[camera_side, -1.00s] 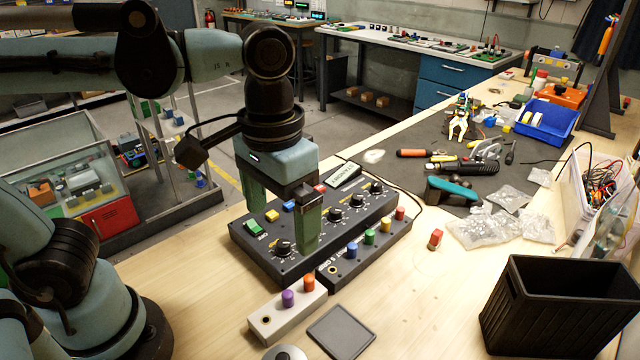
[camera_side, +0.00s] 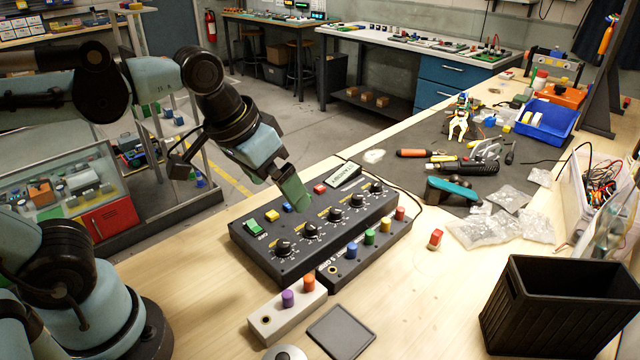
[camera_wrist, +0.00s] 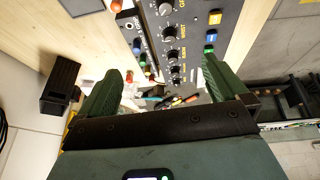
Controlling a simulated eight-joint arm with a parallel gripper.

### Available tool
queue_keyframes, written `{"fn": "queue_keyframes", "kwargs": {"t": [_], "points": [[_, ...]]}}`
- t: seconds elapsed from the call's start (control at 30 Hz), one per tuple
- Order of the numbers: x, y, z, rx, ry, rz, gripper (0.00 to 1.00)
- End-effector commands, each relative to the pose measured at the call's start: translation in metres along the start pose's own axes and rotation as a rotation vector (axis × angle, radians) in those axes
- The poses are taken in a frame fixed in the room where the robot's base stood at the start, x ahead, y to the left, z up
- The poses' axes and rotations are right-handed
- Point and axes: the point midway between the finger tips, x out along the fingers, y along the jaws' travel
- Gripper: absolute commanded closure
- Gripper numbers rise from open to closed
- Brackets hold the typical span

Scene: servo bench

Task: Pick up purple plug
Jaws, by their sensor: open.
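The purple plug (camera_side: 288,298) stands upright in the light grey block (camera_side: 264,328) at the front of the bench. An orange plug (camera_side: 309,284) stands beside it in the same block. My gripper (camera_side: 297,192) is tilted above the black control panel, up and behind the purple plug, apart from it. In the wrist view my gripper (camera_wrist: 160,80) has its green fingers wide apart with nothing between them. I cannot make out the purple plug in the wrist view.
The black control panel (camera_side: 262,262) with knobs and switches lies behind the grey block. A dark strip (camera_side: 338,268) holds blue, green, yellow and red plugs. A red plug (camera_side: 435,240) stands apart on the wood. A black bin (camera_side: 550,310) stands at right; a flat dark pad (camera_side: 340,333) lies in front.

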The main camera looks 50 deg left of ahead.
Motion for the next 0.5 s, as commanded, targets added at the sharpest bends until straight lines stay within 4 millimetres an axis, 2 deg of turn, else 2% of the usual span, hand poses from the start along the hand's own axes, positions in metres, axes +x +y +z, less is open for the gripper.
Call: {"fn": "queue_keyframes", "kwargs": {"t": [0.03, 0.13, 0.23, 0.4, 0.47, 0.5], "points": [[0.013, -0.015, 0.005, -0.005, 0.06, -0.014, 0.0], [0.028, -0.034, 0.009, 0.007, 0.155, -0.039, 0.0], [0.035, -0.043, 0.011, 0.016, 0.203, -0.055, 0.15], [0.035, -0.045, 0.011, 0.022, 0.214, -0.058, 0.41], [0.035, -0.045, 0.011, 0.021, 0.213, -0.058, 0.51], [0.035, -0.044, 0.011, 0.021, 0.213, -0.058, 0.51]]}}
